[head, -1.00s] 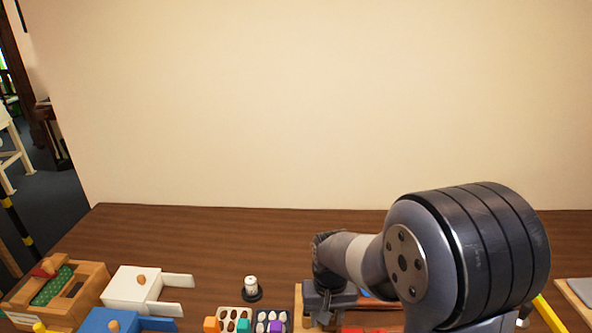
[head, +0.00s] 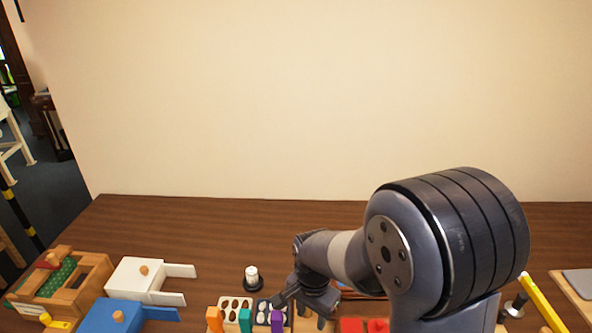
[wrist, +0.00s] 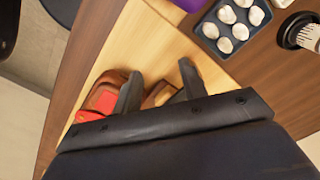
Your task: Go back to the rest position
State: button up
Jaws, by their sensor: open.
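My gripper (head: 302,306) hangs at the front of the table, right of the white-topped peg, and is tilted. In the wrist view my gripper (wrist: 160,70) has its two dark fingers apart, with nothing held between them. They are over a light wooden board (wrist: 135,45). A red and brown piece (wrist: 104,97) lies on the board beside the left finger, partly hidden by the gripper. Red parts (head: 352,325) show at the bottom edge of the head view, right of my gripper.
On the left stand a wooden box with green inside (head: 54,288), a white box (head: 137,278) and a blue box (head: 112,316). A yellow bar (head: 541,300) lies right. The table's back is clear.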

notch_tip(320, 180, up, 6)
dwell(0.4)
jog(key=shift+r+b, duration=0.1)
jog(key=shift+b, duration=0.2)
